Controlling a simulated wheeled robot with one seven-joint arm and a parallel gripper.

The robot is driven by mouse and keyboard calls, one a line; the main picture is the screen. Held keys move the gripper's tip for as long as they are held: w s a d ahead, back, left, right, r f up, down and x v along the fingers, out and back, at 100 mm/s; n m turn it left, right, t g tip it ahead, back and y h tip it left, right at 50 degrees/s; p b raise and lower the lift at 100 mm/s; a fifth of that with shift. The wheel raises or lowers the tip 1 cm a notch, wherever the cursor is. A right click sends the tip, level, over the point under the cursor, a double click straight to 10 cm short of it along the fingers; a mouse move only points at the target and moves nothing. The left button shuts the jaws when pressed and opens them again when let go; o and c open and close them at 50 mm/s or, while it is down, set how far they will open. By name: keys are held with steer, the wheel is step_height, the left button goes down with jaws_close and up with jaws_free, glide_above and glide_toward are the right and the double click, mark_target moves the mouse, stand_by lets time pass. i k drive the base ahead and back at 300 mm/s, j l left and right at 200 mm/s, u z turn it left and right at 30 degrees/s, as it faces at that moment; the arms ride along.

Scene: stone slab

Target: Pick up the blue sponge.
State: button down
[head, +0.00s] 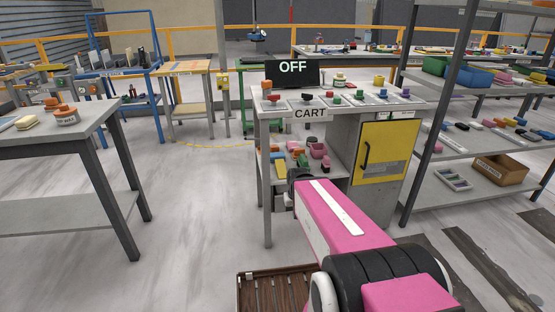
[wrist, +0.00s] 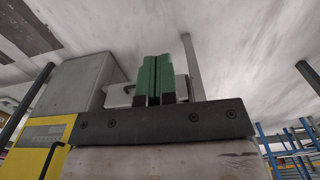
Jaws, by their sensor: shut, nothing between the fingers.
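I cannot make out a blue sponge with certainty in either view. Small blue pieces (head: 543,134) lie on the right shelf's middle board, too small to identify. My gripper (wrist: 155,62) shows in the wrist view with its two green fingers together, shut and empty. In the head view my pink arm reaches toward the cart (head: 290,113), and the gripper itself is hidden at the arm's far end, near the cart's lower shelf.
The cart carries coloured buttons on top, small coloured items below and a yellow cabinet door (head: 385,160). A shelf rack (head: 480,180) with bins stands right. A grey table (head: 60,140) with sponge-like blocks stands left. Open floor (head: 190,210) lies between table and cart.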

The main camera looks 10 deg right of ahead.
mark_target(276, 155)
steer(key=l, duration=0.15)
steer(key=i+j+z, duration=0.15)
steer(key=j, duration=0.3)
steer(key=i+j+z, duration=0.15)
steer(key=j, duration=0.3)
steer(key=j+z, duration=0.15)
steer(key=j, duration=0.3)
steer(key=i+j+z, duration=0.15)
steer(key=j, duration=0.35)
steer(key=i+j+z, duration=0.3)
steer(key=i+z, duration=0.2)
steer(key=l, duration=0.15)
